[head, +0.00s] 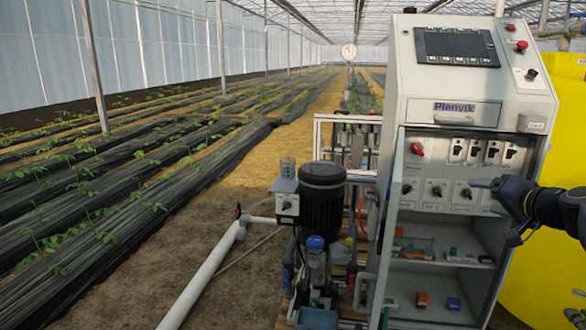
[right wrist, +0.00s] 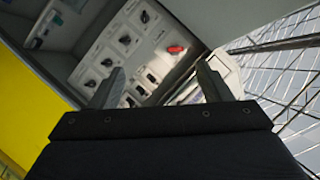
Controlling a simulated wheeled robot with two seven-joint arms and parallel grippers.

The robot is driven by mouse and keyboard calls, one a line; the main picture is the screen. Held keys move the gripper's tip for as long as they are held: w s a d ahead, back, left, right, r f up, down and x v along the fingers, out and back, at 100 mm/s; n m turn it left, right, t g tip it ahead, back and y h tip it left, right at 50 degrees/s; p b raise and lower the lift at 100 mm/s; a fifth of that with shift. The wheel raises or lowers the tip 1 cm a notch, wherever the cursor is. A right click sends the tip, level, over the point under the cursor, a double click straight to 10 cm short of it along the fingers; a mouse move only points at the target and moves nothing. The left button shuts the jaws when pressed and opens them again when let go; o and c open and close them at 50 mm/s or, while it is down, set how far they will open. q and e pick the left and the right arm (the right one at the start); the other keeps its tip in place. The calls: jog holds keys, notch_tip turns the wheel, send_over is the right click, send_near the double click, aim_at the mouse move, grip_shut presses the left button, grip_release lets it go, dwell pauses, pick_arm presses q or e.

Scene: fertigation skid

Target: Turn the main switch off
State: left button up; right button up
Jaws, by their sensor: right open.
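The main switch, a red rotary handle (head: 417,149), sits at the upper left of the switch panel on the grey Plenvik cabinet (head: 395,190). Its handle looks tilted in the head view. In the right wrist view the red handle (right wrist: 176,49) shows beyond the fingers, towards the right one. My right gripper (head: 492,212) is open and empty in front of the panel's right side, to the right of and lower than the red handle, apart from it. Its two fingers (right wrist: 162,68) point at the panel. My left gripper is not in view.
Several black rotary switches (head: 433,189) and breakers (head: 474,151) fill the panel around the red handle. Red buttons (head: 521,46) are on the console above. Below are shelves with small parts. A black pump (head: 322,198) stands left, a yellow tank (head: 560,240) right.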

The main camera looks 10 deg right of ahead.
jog(key=s+a+f+n+g+y, duration=0.2)
jog(key=s+a+f, duration=0.2)
jog(key=s+a, duration=0.45)
jog(key=s+a+f+n+g+y, duration=0.25)
jog(key=s+a, duration=0.35)
jog(key=a, duration=0.5)
jog(key=s+a+f+n+g+p, duration=0.1)
jog(key=s+a+f+g, duration=0.1)
jog(key=s+a+f, duration=0.45)
jog(key=s+a+f+n+g, duration=0.2)
jog(key=s+a+f, duration=0.2)
jog(key=s+f, duration=0.6)
notch_tip(320, 180, up, 25)
jog(key=s+p, duration=0.1)
jog(key=p, duration=2.1)
jog(key=shift+s+h+p, duration=0.15)
jog(key=shift+h+p, duration=0.25)
jog(key=shift+h, duration=0.05)
